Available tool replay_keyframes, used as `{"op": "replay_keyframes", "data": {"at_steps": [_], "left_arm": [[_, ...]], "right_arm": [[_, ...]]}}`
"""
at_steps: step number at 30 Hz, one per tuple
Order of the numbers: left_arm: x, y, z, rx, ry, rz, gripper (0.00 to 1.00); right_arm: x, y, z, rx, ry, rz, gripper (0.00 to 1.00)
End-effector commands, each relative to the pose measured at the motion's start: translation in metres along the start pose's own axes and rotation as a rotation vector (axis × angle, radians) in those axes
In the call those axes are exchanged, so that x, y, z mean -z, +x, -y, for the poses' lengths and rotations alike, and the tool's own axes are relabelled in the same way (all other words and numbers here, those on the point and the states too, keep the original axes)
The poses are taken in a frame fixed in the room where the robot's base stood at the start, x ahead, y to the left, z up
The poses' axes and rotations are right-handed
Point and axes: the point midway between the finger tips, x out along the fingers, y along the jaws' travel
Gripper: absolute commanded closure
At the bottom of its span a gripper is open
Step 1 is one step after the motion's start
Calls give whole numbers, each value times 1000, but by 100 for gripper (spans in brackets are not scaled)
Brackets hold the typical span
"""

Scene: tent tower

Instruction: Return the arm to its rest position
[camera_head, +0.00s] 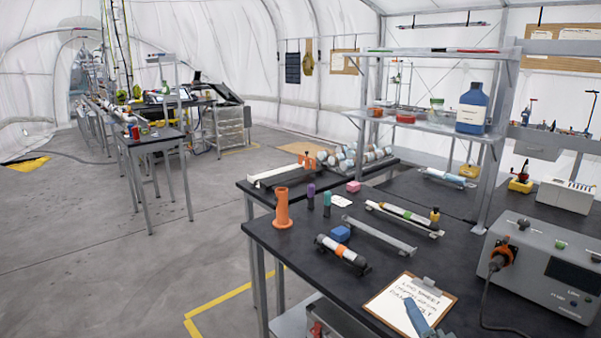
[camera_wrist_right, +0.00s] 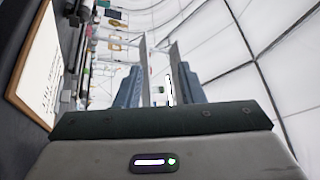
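My right gripper (camera_head: 420,317) shows at the bottom edge of the head view as a blue-grey finger part in front of the clipboard (camera_head: 384,303). Most of that gripper and its arm is out of the frame. In the right wrist view its two blue-grey fingers (camera_wrist_right: 158,85) stand apart with an empty gap between them. The clipboard also shows at the left of the wrist view (camera_wrist_right: 38,65), beside the fingers. My left gripper and arm are not in the head view.
A grey instrument box (camera_head: 545,265) with a cable stands right. A shelf (camera_head: 430,124) rises behind. Open floor (camera_head: 120,260) lies left.

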Motion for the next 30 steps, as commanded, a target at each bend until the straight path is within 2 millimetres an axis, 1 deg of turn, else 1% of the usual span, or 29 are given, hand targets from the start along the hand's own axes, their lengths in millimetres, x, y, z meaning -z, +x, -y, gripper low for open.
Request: {"op": "replay_keyframes", "data": {"at_steps": [1,2,3,5,6,8,9,11,12,15,21,27,30], "left_arm": [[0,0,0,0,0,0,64],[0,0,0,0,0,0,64],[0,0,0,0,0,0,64],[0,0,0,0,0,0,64],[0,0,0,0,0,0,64],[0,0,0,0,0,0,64],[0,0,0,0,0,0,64],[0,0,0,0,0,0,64],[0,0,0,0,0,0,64],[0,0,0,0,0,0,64],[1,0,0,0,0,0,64],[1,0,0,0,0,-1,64],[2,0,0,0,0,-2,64]], "right_arm": [[-26,-19,-8,-60,-94,106,65],[-39,-30,-13,-97,-155,169,65],[-57,-46,-22,-150,-231,254,65],[-79,-74,-36,-236,-343,380,65],[-91,-94,-46,-298,-413,464,65],[-104,-126,-60,-395,-511,584,65],[-110,-148,-69,-459,-567,658,65],[-114,-177,-79,-545,-636,753,65],[-115,-195,-85,-599,-672,807,65],[-114,-233,-93,-715,-743,918,65],[-104,-298,-98,-915,-828,1090,65],[-89,-354,-92,-1101,-875,1230,65],[-96,-354,-118,-1108,-869,1238,65]]}}
